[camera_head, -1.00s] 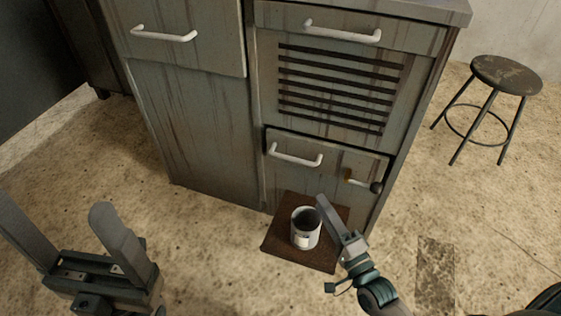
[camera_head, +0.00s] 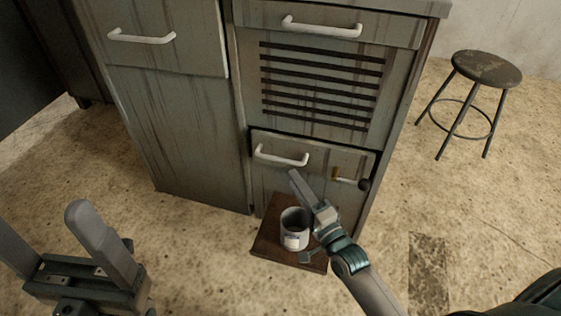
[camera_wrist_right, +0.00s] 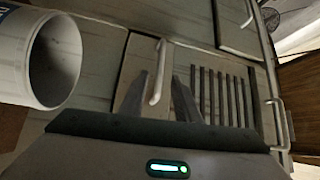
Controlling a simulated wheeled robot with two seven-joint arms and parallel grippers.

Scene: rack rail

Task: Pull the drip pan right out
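The drip pan is not marked by name; the low grey front (camera_head: 315,180) under the slatted panel may be it. That front sits closed in the cabinet, with a white bar handle (camera_head: 282,157). My right gripper (camera_head: 295,176) is just in front of and below this handle. In the right wrist view, my right gripper's two fingers (camera_wrist_right: 160,95) stand apart, with the white handle (camera_wrist_right: 157,72) appearing between them; contact cannot be told. A small latch lever (camera_head: 348,180) with a dark knob is at the front's right. My left gripper (camera_head: 42,222) is open and empty at lower left.
A white can (camera_head: 293,241) stands on a brown board (camera_head: 268,243) before the low front, close to my right gripper. It looms at left in the right wrist view (camera_wrist_right: 60,60). A round stool (camera_head: 487,70) stands at right. Floor at left is clear.

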